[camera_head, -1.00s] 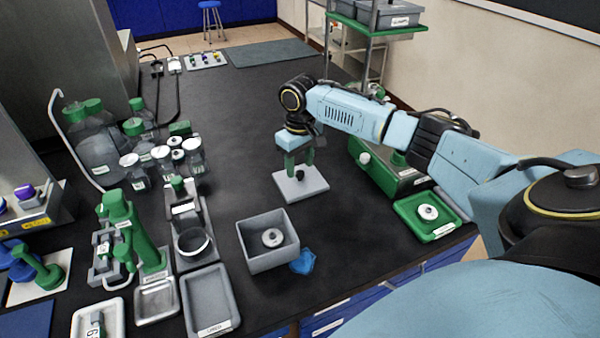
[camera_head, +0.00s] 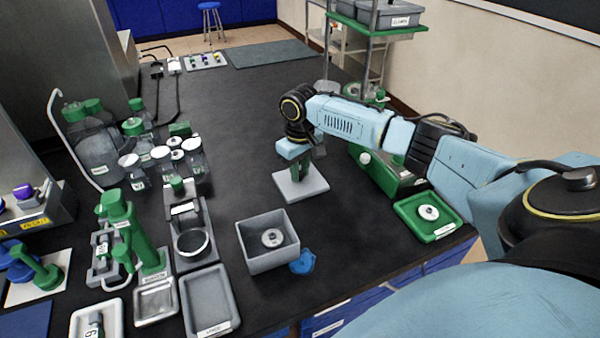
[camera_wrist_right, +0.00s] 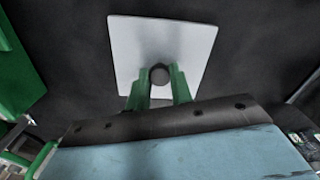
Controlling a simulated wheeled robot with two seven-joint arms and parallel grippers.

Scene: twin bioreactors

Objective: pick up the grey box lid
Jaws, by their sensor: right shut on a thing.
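The grey box lid (camera_head: 301,186) is a flat, light grey square plate on the black bench, right of centre in the head view. My right gripper (camera_head: 300,172) points down over the lid. Its green fingers (camera_wrist_right: 159,88) are shut on the knob, one on each side. I cannot tell whether the lid is clear of the bench. My left gripper is not in view.
An open grey box (camera_head: 262,262) with a round metal part (camera_head: 272,238) inside stands nearer me, with a crumpled blue item (camera_head: 303,262) beside it. A green tray (camera_head: 440,232) and a green device (camera_head: 390,180) are on the right. Bottles (camera_head: 140,165) crowd the left. The bench behind the lid is clear.

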